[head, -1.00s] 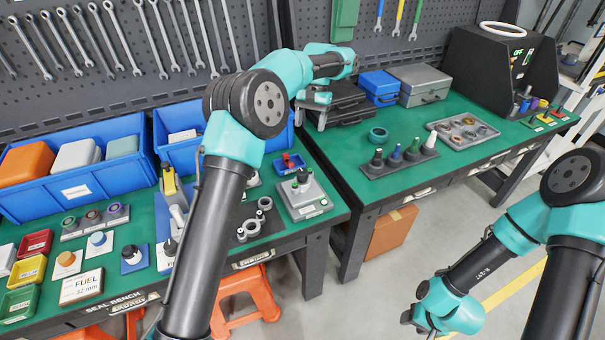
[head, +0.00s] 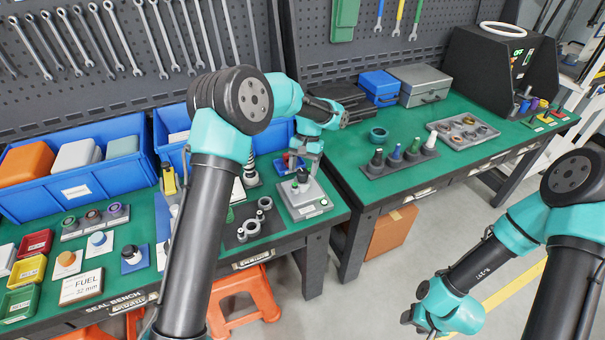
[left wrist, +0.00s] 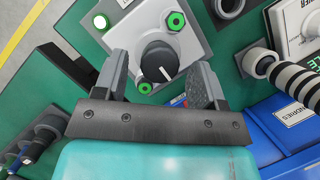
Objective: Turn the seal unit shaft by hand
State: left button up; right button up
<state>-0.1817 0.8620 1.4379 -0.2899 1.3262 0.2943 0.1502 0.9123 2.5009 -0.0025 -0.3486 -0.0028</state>
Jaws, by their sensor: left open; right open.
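The grey unit (head: 306,203) sits at the right end of the near green bench. A black knob (left wrist: 159,62) with a white pointer line stands on it, with green-ringed fittings around it in the left wrist view. I cannot tell whether this knob is the seal unit's shaft. My left gripper (head: 303,168) points down above the unit. In the left wrist view its open fingers (left wrist: 160,82) lie on both sides of the knob, with gaps showing. My right gripper (head: 422,318) hangs over the floor at the lower right, away from the benches, open and empty.
A dark plate with metal rings (head: 253,228) lies left of the unit. A blue bin (head: 172,125) stands behind. A gap separates the benches.

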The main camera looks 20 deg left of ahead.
aim_at(303, 180)
pick_arm(q)
jog(key=shift+x, duration=1.2)
jog(key=c, duration=0.9)
